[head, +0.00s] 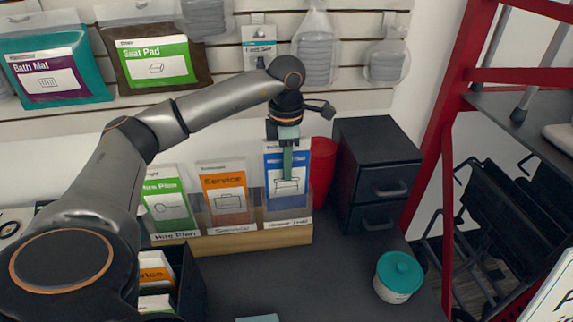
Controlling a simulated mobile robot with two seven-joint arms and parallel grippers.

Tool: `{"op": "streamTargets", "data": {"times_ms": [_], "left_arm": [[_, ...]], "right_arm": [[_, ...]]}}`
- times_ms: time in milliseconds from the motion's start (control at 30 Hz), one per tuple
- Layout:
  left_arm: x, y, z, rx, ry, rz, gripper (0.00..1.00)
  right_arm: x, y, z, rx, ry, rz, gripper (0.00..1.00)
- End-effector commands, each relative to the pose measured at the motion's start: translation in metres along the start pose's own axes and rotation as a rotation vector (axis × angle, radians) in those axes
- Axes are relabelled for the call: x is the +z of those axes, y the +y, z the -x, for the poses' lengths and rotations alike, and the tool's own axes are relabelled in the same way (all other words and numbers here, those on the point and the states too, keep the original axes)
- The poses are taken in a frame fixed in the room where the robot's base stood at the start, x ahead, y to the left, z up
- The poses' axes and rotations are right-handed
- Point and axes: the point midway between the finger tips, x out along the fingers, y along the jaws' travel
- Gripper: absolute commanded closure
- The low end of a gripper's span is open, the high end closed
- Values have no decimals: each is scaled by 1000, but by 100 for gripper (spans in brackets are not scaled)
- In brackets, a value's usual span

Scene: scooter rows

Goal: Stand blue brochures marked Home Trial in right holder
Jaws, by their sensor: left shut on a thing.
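My left gripper (287,160) reaches down from above and is shut on a blue brochure (300,195) with a white panel. The brochure is upright at the right holder (287,223), whose front label appears to read Home Trial. Its lower part appears to be behind the clear front; I cannot tell whether it touches the bottom. The fingers cover part of the brochure's face, so I cannot tell if more blue ones stand behind it. My right gripper is not in view.
Green Hire Plan brochures (167,205) and orange Service brochures (227,195) stand to the left. A dark box (192,285) holds orange and green brochures. A red bin (322,165), black drawers (378,172) and teal-lidded tub (398,277) are right. The front counter is mostly clear.

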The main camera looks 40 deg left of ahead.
Motion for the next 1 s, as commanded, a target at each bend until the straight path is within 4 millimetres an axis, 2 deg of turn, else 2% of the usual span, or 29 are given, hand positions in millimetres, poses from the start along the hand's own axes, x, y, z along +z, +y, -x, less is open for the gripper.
{"op": "streamTargets", "data": {"times_ms": [33,300,333,767,867,1000], "left_arm": [[0,0,0,0,-1,0,79],[0,1,1,3,-2,2,48],[0,1,1,3,-2,2,47],[0,3,4,9,-7,7,47],[1,4,12,10,-10,7,47],[1,4,38,12,-14,8,47]], "right_arm": [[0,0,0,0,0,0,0],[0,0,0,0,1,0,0],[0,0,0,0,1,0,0],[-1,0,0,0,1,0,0],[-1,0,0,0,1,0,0],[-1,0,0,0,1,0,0]]}}
